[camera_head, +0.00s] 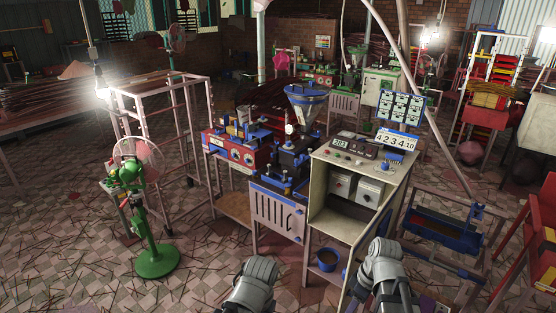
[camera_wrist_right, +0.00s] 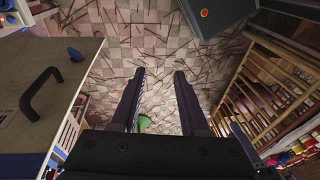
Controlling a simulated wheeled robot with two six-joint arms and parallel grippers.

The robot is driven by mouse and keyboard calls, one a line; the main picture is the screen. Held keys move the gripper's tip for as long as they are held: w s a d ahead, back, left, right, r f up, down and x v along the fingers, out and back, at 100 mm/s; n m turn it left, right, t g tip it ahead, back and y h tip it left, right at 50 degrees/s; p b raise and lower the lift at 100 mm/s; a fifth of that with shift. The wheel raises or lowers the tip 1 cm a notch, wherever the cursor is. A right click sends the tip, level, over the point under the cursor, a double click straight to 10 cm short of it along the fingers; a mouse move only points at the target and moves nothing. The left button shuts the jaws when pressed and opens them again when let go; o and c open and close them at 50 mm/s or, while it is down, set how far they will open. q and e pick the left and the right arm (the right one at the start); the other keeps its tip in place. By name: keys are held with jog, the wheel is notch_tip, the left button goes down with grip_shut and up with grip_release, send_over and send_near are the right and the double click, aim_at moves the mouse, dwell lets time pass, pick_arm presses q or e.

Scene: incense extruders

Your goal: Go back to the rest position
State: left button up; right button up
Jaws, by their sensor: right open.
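My right gripper (camera_wrist_right: 158,76) shows in the right wrist view. Its two dark fingers are apart, with only littered floor visible between them, so it is open and empty. In the head view, grey links of my two arms show at the bottom edge, in front of the control cabinet. The fingers of my left gripper are not visible. The extruder machine (camera_head: 305,105), with a blue-rimmed hopper, stands at the centre behind the cream control cabinet (camera_head: 335,225). Neither arm visibly touches the cabinet.
A green fan (camera_head: 155,262) stands at left beside a pink rack (camera_head: 120,140). A blue tub (camera_head: 328,260) is at the cabinet's foot. A low frame with a blue tray (camera_head: 440,232) is at right. Thin sticks litter the tiled floor (camera_head: 70,250), open at lower left.

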jog(key=s+a+m+h, duration=0.2)
jog(key=a+m, duration=0.1)
jog(key=a, duration=0.4)
jog(key=s+a+m+h, duration=0.1)
jog(key=s+a+m, duration=0.2)
jog(key=a, duration=0.4)
jog(key=shift+f+h, duration=0.2)
jog(key=shift+h, duration=0.2)
dwell(1.4)
